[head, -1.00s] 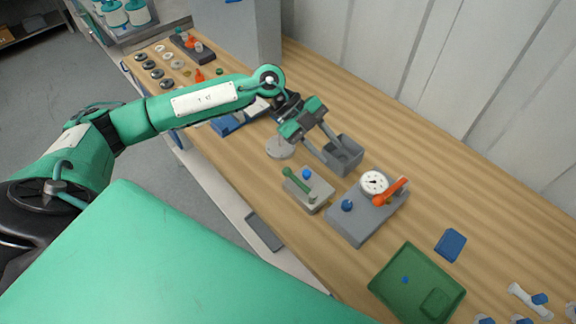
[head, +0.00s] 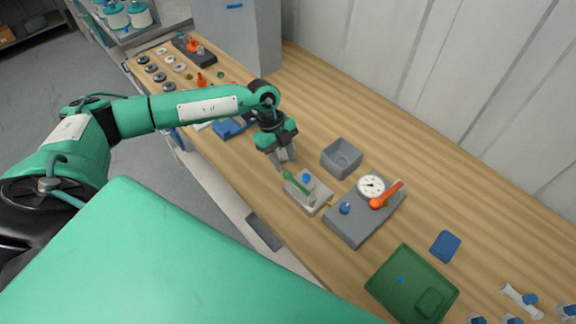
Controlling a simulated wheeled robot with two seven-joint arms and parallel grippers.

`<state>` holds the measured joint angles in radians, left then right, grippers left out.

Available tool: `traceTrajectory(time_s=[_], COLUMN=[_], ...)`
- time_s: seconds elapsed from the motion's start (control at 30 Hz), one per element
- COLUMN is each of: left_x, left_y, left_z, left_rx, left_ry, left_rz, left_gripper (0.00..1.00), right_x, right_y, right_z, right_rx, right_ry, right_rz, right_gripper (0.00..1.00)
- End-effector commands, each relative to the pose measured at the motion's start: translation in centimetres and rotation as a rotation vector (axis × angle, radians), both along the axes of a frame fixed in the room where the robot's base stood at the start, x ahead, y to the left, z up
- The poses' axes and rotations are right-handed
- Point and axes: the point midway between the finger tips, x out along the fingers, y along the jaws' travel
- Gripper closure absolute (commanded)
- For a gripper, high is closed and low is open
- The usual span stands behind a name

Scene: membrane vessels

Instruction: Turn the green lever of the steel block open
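The steel block (head: 320,203) is a light grey block on the wooden bench, with a blue knob (head: 307,178) on top. Its green lever (head: 296,184) lies along the near-left side of the block, its round end pointing up-left in the picture. My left gripper (head: 284,162) points down just beyond the lever's round end, above and left of the block. Its fingers look close together, and I cannot tell whether they are apart or touching the lever. My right gripper is out of view.
A grey block with a gauge and orange lever (head: 384,196) stands right of the steel block. A grey open box (head: 342,157) is behind. A green tray (head: 412,287) and blue pad (head: 446,245) lie front right. Rings and fittings (head: 160,76) are at far left.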

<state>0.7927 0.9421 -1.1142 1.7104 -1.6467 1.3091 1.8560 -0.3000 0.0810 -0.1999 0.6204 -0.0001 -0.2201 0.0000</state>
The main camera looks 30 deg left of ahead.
Motion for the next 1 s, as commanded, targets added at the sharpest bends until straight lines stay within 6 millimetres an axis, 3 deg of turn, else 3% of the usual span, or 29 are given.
traceTrajectory(time_s=[0.3, 0.67, 0.83, 1.0], left_x=[-0.5, -0.6, -0.6, -0.5], left_y=[-1.5, -1.7, -1.7, -1.7], left_z=[-3.8, -4.3, -4.3, -4.3], left_rx=[0.000, 0.000, 0.000, 0.000], left_ry=[0.000, -0.001, -0.001, -0.001], left_rz=[0.001, -0.001, -0.001, -0.001], left_gripper=[0.65, 0.65, 0.98, 1.00], right_x=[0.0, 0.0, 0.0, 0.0], right_y=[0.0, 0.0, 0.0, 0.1], right_z=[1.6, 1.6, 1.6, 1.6], right_rx=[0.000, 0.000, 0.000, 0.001], right_ry=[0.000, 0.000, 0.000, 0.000], right_rz=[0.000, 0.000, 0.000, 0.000], right_gripper=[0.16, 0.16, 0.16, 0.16])
